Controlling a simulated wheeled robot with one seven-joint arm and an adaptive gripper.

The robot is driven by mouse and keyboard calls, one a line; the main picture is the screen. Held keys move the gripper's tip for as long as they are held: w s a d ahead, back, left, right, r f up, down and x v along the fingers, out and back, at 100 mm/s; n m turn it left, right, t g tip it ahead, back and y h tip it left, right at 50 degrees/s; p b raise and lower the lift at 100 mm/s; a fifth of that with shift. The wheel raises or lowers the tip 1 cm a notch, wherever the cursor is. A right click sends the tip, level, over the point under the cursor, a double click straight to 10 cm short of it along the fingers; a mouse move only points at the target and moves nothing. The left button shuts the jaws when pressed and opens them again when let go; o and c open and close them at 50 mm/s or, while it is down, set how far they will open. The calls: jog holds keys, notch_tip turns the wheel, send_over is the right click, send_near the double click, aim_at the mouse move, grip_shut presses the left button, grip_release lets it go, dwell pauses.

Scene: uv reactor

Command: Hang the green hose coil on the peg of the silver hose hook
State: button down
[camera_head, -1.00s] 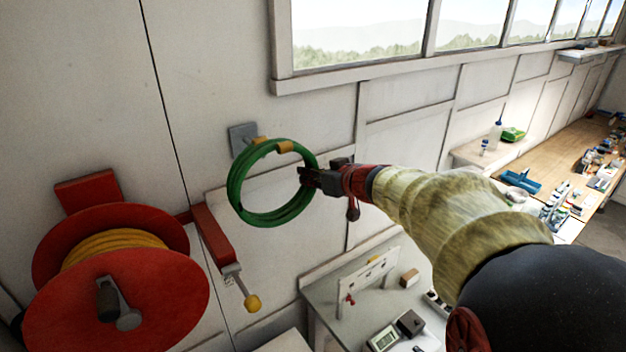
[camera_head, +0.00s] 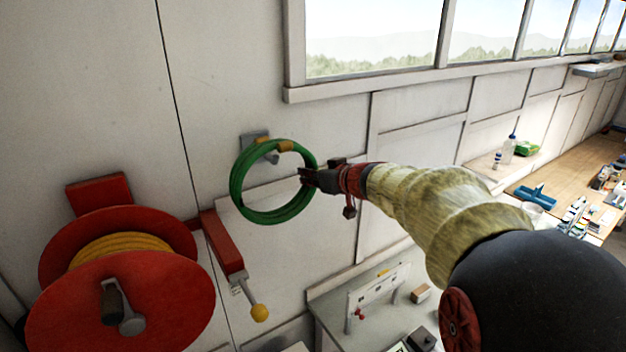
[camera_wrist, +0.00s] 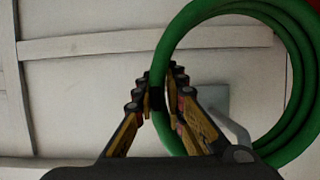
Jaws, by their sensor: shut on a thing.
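The green hose coil (camera_head: 236,196) hangs upright in front of the wall, with tan bands at its top. My gripper (camera_head: 306,180) is shut on the coil's right side. In the wrist view, the fingers (camera_wrist: 161,82) close around the coil's near left side, and the green loops (camera_wrist: 290,140) curve away to the right. The silver hose hook (camera_head: 252,135) is on the wall behind the coil's top, partly hidden. In the wrist view, the hook's plate (camera_wrist: 217,97) and bent peg show through the coil's opening. I cannot tell whether the peg passes into the ring.
A small table (camera_head: 325,305) with items is below my arm. A long workbench (camera_head: 560,180) runs along the wall at right. The wall above the coil is clear.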

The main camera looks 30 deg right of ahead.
jog(key=b+x, duration=0.1)
jog(key=x, duration=0.5)
dwell(0.9)
jog(key=shift+w+d, duration=0.1)
dwell(0.6)
jog(key=c, duration=1.8)
grip_release()
jog(key=shift+f, duration=0.1)
jog(key=shift+o, duration=0.2)
jog(key=shift+f, duration=0.1)
